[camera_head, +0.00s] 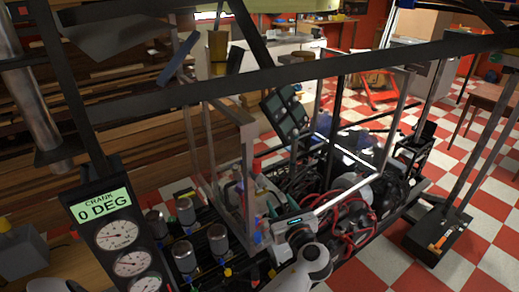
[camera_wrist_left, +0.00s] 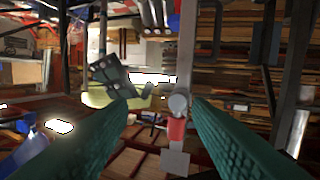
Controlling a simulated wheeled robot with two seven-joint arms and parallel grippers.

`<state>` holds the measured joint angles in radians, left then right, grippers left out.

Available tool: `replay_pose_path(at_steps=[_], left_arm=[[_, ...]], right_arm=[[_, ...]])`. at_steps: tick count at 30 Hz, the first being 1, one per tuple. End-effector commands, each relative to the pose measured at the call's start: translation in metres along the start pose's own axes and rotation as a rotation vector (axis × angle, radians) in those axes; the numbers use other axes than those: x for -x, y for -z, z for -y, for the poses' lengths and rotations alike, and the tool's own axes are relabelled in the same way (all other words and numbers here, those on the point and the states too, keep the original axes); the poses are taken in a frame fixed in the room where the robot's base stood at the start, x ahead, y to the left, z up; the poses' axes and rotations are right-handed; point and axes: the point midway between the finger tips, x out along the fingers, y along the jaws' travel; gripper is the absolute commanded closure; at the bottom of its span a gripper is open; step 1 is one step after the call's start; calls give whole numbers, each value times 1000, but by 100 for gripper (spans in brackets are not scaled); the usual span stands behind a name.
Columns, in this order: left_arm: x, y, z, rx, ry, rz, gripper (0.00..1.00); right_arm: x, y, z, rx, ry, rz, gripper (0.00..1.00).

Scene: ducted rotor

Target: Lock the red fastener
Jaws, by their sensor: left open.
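A small red part (camera_wrist_left: 177,131), which looks like the red fastener, shows in the left wrist view. A grey round end sits above it and a pale square piece below it, along an upright grey bar (camera_wrist_left: 187,55). My left gripper (camera_wrist_left: 163,103) is open, with its two green ribbed fingers spread. The red part appears between them in the picture, closer to the right finger; I cannot tell its distance. In the head view my left gripper (camera_head: 267,204) reaches into the metal frame, its fingertips hard to make out. My right gripper is not in view.
Dark beams and a clear-walled frame (camera_head: 247,150) surround the machinery and red hoses (camera_head: 350,228). Checkered floor (camera_head: 487,190) is open at the right.

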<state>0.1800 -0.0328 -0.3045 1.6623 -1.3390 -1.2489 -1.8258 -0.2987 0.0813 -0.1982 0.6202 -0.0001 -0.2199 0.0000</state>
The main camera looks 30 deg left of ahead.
Motion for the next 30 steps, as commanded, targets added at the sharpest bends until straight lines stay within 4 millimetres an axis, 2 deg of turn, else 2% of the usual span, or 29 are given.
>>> replay_pose_path(at_steps=[1, 3, 6, 11, 18, 24, 30], left_arm=[[3, 30, 2, -19, 28, -42, 55], [6, 53, 6, -44, 61, -81, 55], [6, 68, 10, -64, 87, -106, 55], [-12, 72, 11, -71, 91, -112, 55], [-61, 78, 15, -70, 90, -110, 55], [-94, 80, 18, -69, 89, -109, 55], [-109, 80, 19, -68, 87, -106, 55]], right_arm=[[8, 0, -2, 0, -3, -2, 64], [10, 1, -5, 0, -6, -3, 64], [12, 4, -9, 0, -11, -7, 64], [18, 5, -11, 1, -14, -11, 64], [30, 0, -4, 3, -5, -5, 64], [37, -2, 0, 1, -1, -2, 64], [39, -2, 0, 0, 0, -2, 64]])
